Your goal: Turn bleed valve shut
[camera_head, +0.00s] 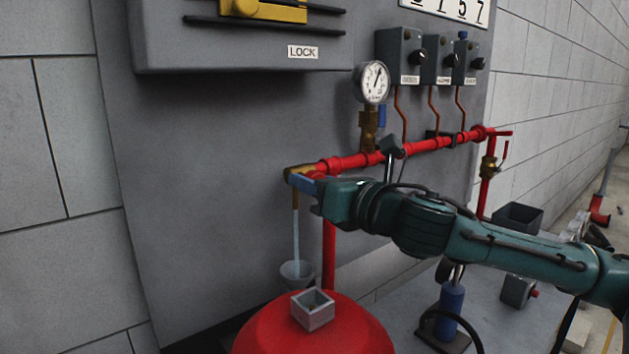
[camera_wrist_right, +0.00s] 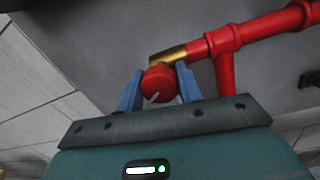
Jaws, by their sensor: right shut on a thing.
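The bleed valve has a brass body (camera_head: 295,170) at the left end of the red pipe. In the right wrist view, its red round knob (camera_wrist_right: 160,86) with a white mark sits in front of the brass (camera_wrist_right: 168,55). My right gripper (camera_head: 304,183) is shut on this knob, with a blue finger on each side of it in the right wrist view (camera_wrist_right: 159,72). A pale stream of water (camera_head: 296,235) runs down from the brass spout toward a small grey cup (camera_head: 296,270). My left gripper is not in view.
A pressure gauge (camera_head: 374,82) stands above the red pipe (camera_head: 350,161). Several grey switch boxes (camera_head: 400,56) hang on the panel at right. A red tank top (camera_head: 270,330) carries a small open grey box (camera_head: 313,309) below my arm. A dark bin (camera_head: 518,217) is at right.

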